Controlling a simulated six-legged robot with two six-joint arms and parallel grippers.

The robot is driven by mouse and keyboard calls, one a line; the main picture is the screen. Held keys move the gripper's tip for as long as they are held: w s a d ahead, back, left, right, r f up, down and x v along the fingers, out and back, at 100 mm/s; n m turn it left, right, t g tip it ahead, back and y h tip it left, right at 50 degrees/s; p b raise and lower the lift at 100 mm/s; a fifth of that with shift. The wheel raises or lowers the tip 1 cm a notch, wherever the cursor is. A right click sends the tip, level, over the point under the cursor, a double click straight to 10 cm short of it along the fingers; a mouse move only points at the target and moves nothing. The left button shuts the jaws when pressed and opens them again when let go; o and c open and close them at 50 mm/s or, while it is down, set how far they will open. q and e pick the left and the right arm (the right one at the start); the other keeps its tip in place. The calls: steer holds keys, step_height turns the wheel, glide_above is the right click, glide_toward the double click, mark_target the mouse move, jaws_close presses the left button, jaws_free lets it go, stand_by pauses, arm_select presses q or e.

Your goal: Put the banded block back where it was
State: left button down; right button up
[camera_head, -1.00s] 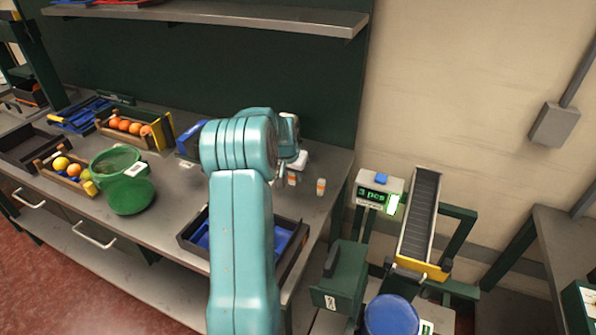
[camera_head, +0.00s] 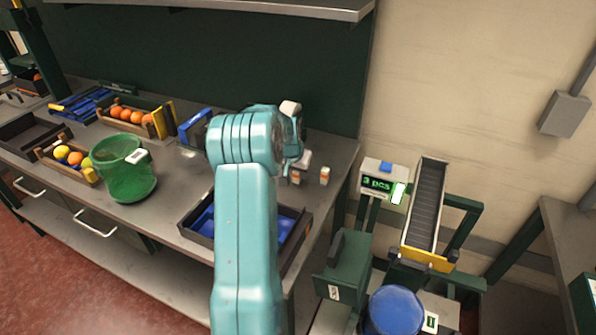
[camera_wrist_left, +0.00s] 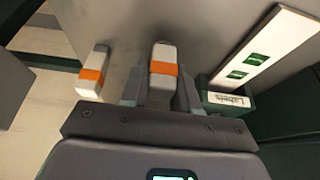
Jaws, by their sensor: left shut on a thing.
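My left gripper (camera_wrist_left: 160,92) is shut on a white block with an orange band (camera_wrist_left: 163,66), which sits between the two fingers in the left wrist view. In the head view my left gripper (camera_head: 299,160) is partly hidden behind my own arm, at the right end of the bench. A small banded block shows just below it (camera_head: 295,177). A second white block with an orange band (camera_wrist_left: 92,72) stands apart to the left in the left wrist view; it also shows in the head view (camera_head: 325,175). My right gripper is not in view.
A green labels holder (camera_wrist_left: 230,103) with a white card is close to the right finger. A dark tray with blue inside (camera_head: 203,229), a green basket (camera_head: 135,182) and fruit crates (camera_head: 85,172) stand on the bench. A counter display (camera_head: 378,183) and conveyor (camera_head: 425,205) are beyond its right edge.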

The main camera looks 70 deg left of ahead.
arm_select(q)
steer(key=shift+w, duration=0.1)
steer(key=shift+f, duration=0.2)
steer(key=shift+f+b, duration=0.45)
steer(key=shift+b, duration=0.1)
stand_by(0.3)
steer(key=shift+c, duration=1.9)
jaws_free()
steer(key=shift+r, duration=0.15)
steer(key=shift+r+p, duration=2.5)
steer(key=shift+r, duration=1.4)
